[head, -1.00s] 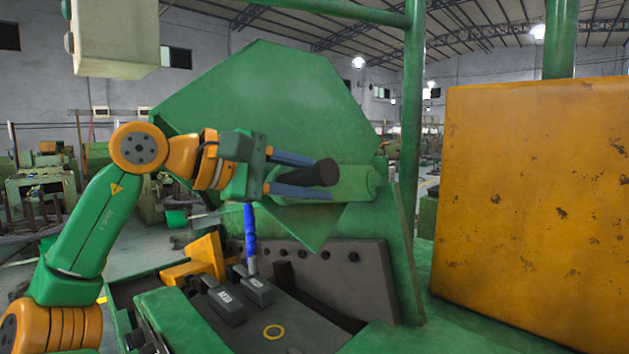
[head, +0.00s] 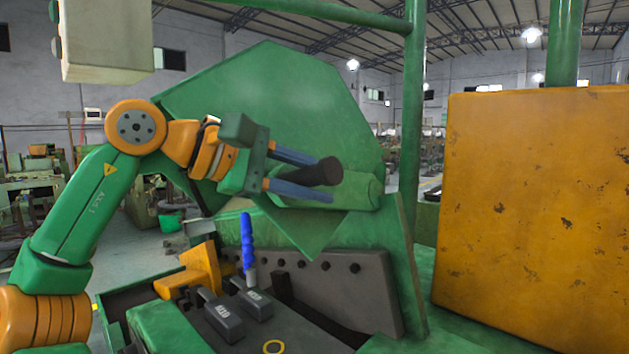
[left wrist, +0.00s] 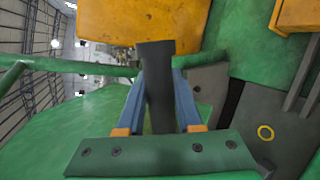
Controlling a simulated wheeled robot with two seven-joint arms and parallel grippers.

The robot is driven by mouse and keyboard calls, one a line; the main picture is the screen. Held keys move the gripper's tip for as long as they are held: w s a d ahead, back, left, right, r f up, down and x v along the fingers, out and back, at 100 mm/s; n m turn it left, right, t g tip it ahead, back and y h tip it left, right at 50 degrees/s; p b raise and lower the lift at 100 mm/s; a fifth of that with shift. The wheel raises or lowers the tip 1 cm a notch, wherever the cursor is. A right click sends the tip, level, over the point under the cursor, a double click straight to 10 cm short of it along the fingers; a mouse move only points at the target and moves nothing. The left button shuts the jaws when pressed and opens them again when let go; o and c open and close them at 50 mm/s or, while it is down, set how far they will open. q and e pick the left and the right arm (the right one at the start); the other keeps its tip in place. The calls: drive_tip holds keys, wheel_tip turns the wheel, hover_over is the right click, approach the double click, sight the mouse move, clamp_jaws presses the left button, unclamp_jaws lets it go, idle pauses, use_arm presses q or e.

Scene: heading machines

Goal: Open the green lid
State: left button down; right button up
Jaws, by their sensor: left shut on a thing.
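The green lid (head: 290,110) is a large angled plate that stands raised and tilted above the machine. A dark cylindrical handle (head: 326,171) sticks out at its lower part. My left gripper (head: 318,182) is shut on this handle, with its blue fingers on either side of it. In the left wrist view the dark handle (left wrist: 158,85) lies between the two fingers, and the lid (left wrist: 75,135) fills the lower left. My right gripper is in neither view.
Below the lid is the open machine bed with grey blocks (head: 223,316), a blue rod (head: 247,240) and a yellow bracket (head: 195,270). A worn orange panel (head: 535,210) stands at the right. A green post (head: 411,120) rises behind the lid.

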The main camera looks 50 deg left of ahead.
use_arm(q)
drive_tip(key=shift+r, duration=0.1)
idle(0.7)
drive_tip(key=c, duration=0.6)
unclamp_jaws()
drive_tip(key=shift+a, duration=0.1)
drive_tip(key=v, duration=0.7)
drive_tip(key=shift+s, duration=0.1)
